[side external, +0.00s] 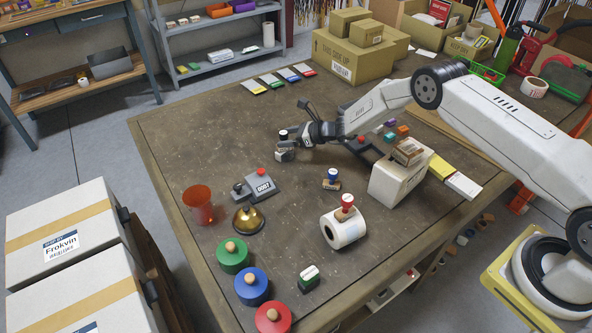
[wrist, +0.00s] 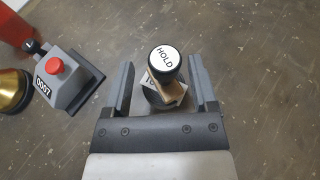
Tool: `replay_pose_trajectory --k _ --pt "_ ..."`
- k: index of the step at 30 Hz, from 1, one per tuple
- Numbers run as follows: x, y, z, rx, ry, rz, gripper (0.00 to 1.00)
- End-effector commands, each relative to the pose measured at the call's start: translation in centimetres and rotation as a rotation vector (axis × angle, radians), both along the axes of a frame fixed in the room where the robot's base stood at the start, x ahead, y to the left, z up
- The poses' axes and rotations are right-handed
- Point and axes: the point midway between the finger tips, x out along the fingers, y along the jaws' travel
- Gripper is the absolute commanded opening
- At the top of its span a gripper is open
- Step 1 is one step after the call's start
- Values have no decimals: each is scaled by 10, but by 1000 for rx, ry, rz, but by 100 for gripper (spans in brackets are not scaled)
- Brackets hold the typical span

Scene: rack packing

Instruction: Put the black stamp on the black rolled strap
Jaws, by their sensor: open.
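The black stamp (wrist: 165,59) has a round black knob with a white top marked HOLD and a wooden base. In the side view its knob (side external: 283,134) shows just above my gripper (side external: 284,153). In the wrist view my gripper (wrist: 158,84) is open, one finger on each side of the stamp with gaps showing. A dark rounded thing (wrist: 152,97), apparently the black rolled strap, shows under the stamp's base between the fingers. Its shape and the contact between the two are mostly hidden.
A grey numbering stamper with a red button (side external: 261,188), a brass bell (side external: 248,219) and an orange cup (side external: 198,206) stand left of my gripper. A blue-topped stamp (side external: 332,175) and a white roll with a red stamp (side external: 344,228) stand nearer. Bare table surrounds my gripper.

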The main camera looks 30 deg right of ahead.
Motion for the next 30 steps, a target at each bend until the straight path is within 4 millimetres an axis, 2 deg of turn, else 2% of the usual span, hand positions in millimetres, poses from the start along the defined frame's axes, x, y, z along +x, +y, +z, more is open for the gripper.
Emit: replay_pose_trajectory --k 30 --pt "-74 -62 40 -1 -2 -1 74"
